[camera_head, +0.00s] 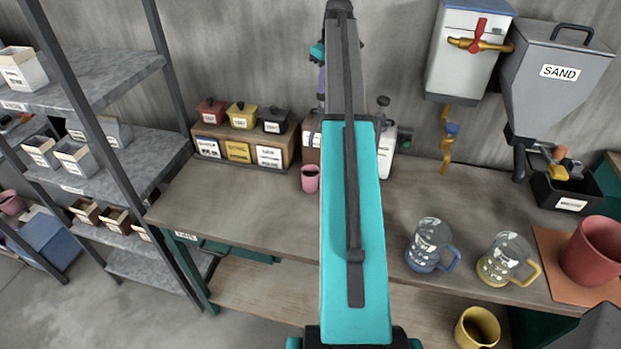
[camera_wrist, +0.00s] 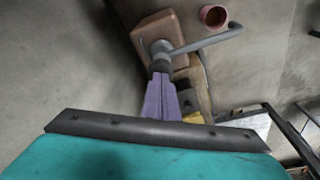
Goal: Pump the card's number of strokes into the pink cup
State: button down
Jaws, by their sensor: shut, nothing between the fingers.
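The pink cup (camera_head: 310,179) stands on the bench, just left of my arm. In the wrist view the pink cup (camera_wrist: 213,16) is below the far end of a long grey spout. The spout belongs to a pump bottle (camera_wrist: 150,27) with a pinkish-brown body, which shows only partly (camera_head: 310,142) beside my arm in the head view. My gripper (camera_wrist: 161,72) has lavender fingers, shut and empty, with tips at the pump head; I cannot tell whether they touch. It also shows (camera_head: 321,88) behind my arm. I cannot make out a stroke card.
A white pump bottle (camera_head: 387,140) stands right of my arm. A wooden rack (camera_head: 287,150) with lidded pots is left of the cup. Two glass mugs, blue-handled (camera_head: 430,245) and yellow-handled (camera_head: 506,260), stand at right. Bench before the cup (camera_head: 260,215) is clear.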

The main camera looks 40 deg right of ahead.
jog(key=shift+r+p, duration=0.45)
jog(key=shift+r, duration=0.65)
jog(key=shift+r+p, duration=0.55)
jog(key=shift+r, duration=0.45)
notch_tip(320, 180, up, 4)
jog(key=shift+f, duration=0.1)
dwell(0.5)
